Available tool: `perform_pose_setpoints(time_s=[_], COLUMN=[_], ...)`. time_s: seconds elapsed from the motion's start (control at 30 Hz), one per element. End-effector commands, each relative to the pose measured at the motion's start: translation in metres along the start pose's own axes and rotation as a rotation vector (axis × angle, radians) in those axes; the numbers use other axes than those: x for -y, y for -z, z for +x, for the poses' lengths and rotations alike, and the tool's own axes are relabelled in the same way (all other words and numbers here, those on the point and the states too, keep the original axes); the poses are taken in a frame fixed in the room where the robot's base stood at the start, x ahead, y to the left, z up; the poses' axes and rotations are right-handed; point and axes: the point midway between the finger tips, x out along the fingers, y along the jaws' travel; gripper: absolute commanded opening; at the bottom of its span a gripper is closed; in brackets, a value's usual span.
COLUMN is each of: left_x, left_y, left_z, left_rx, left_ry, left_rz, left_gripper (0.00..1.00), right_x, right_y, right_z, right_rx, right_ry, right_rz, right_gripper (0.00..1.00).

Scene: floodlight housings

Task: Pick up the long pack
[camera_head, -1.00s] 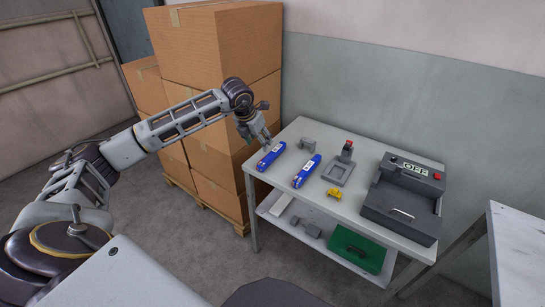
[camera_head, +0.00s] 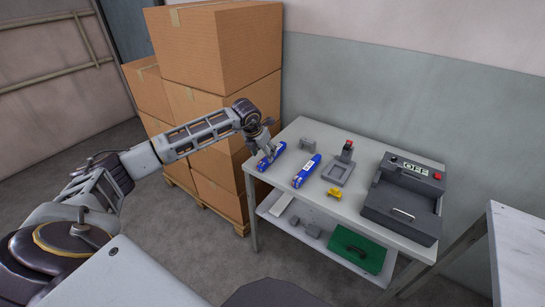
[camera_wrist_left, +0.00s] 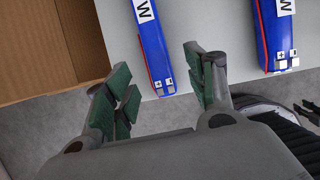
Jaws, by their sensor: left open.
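Two blue packs with white labels lie side by side on the grey table. The left blue pack (camera_head: 277,154) is near the table's left edge, and the right blue pack (camera_head: 307,171) lies beside it. I cannot tell surely which is longer. My left gripper (camera_head: 267,152) is open, just above the left pack and partly hiding it. In the left wrist view the fingers (camera_wrist_left: 160,82) stand either side of the near end of the slim left pack (camera_wrist_left: 152,45). The thicker right pack (camera_wrist_left: 271,35) is outside the right finger.
Stacked cardboard boxes (camera_head: 225,45) stand close behind my left arm. A green case (camera_head: 357,250) lies on the lower shelf.

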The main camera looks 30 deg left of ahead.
Motion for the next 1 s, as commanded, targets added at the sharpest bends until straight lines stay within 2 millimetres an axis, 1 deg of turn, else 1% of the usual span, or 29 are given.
perform_pose_setpoints(time_s=[0.17,0.27,0.6,0.7,1.0], left_x=[0.000,-0.001,-0.003,-0.003,-0.003], left_y=[0.000,0.001,0.004,0.004,0.004], left_z=[0.002,0.007,0.043,0.050,0.052], left_rx=[-0.001,-0.002,-0.001,-0.001,-0.001], left_ry=[0.000,0.000,0.001,0.000,-0.001], left_rz=[0.000,0.000,-0.001,-0.001,-0.001], left_gripper=[0.55,0.55,0.55,0.55,0.55], right_x=[0.000,0.000,0.000,0.000,0.000], right_y=[0.000,0.000,-0.001,-0.001,-0.001], right_z=[0.000,0.000,0.000,0.000,0.000], right_rx=[-0.001,-0.002,-0.002,-0.001,0.000], right_ry=[0.000,0.000,0.000,0.000,0.000], right_rz=[0.000,0.000,0.001,0.001,0.001], right_gripper=[0.40,0.40,0.40,0.40,0.40])
